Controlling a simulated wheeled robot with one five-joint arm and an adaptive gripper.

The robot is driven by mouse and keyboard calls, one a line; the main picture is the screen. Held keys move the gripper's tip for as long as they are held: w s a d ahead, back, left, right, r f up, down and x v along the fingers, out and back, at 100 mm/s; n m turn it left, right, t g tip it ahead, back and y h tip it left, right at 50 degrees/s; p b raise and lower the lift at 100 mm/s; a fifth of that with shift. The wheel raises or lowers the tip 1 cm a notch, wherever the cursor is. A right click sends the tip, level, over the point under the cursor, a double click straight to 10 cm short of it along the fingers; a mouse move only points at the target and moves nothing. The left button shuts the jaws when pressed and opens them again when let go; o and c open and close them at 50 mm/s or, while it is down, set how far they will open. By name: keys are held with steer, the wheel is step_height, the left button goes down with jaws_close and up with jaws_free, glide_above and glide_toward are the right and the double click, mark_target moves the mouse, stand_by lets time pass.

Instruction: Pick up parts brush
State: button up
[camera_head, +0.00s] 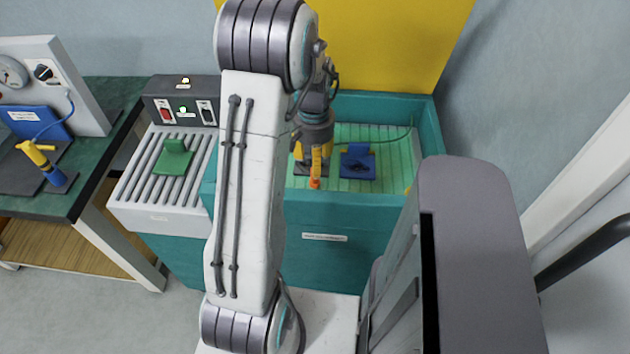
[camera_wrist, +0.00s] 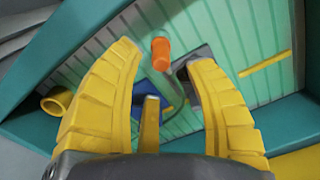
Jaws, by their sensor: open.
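An orange-tipped tool with a thin grey stem, which looks like the parts brush (camera_head: 315,184), is in the teal basin (camera_head: 322,245). In the wrist view its orange end (camera_wrist: 161,53) shows between my fingertips, with a gap on both sides. Its far end is not clear. My gripper (camera_head: 316,173) points down into the basin. In the wrist view my gripper (camera_wrist: 165,55) has its two yellow fingers spread wide, with nothing held. My gripper hides part of the tool in the head view.
Near it in the basin are a blue block (camera_head: 357,163) and a dark plate (camera_wrist: 197,66). A thin yellow stick (camera_wrist: 265,63) lies on the slatted floor. A teal wall surrounds the basin. A grey ribbed tray with a green piece (camera_head: 175,158) stands to the left.

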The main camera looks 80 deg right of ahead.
mark_target(315, 181)
steer(key=shift+d+f+p, duration=0.15)
steer(key=shift+f+p, duration=0.15)
steer(key=shift+f, duration=2.25)
jaws_close()
